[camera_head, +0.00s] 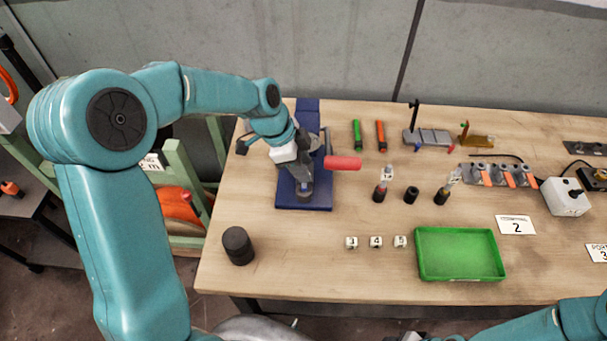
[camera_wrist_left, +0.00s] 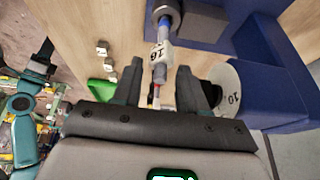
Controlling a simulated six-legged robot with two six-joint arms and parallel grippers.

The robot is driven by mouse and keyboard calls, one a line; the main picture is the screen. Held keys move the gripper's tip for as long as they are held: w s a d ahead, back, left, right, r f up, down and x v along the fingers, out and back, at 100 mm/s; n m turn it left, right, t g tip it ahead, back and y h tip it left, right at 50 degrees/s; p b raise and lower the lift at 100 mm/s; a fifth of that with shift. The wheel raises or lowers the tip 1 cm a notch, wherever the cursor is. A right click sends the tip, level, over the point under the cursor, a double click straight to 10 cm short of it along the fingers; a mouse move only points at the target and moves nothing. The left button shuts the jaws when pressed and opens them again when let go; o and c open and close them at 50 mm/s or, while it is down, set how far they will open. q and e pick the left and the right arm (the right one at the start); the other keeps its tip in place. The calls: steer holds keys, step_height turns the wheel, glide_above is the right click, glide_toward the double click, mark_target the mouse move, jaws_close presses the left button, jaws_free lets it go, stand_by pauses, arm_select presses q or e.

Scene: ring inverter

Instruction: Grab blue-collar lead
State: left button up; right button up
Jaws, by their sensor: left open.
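My left gripper (camera_head: 303,172) is over the blue fixture (camera_head: 318,203) at the table's left side. In the left wrist view my left gripper (camera_wrist_left: 168,92) is open, its two dark fingers apart. A slim lead with a bluish-grey collar (camera_wrist_left: 160,70) and a white tag reading 16 points down between and just beyond the fingers. Its upper end meets a dark grey cylinder (camera_wrist_left: 165,14) by the blue fixture. I cannot tell whether either finger touches it. In the head view my wrist largely hides this spot. My right arm (camera_head: 560,326) enters at the bottom right; its finger state is unclear.
A red handle (camera_head: 343,163) sticks out right of the fixture. A green tray (camera_head: 460,278), several small white cubes (camera_head: 376,242) and a black cylinder (camera_head: 238,246) lie nearer the front.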

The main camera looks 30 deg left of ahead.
arm_select(q)
steer(key=shift+w+d+f, duration=0.25)
steer(key=shift+w+f, duration=0.05)
steer(key=shift+f, duration=0.25)
steer(key=shift+s+a+r, duration=0.1)
steer(key=shift+s, duration=0.15)
steer(key=shift+c, duration=0.5)
steer(key=shift+w, duration=0.1)
jaws_close()
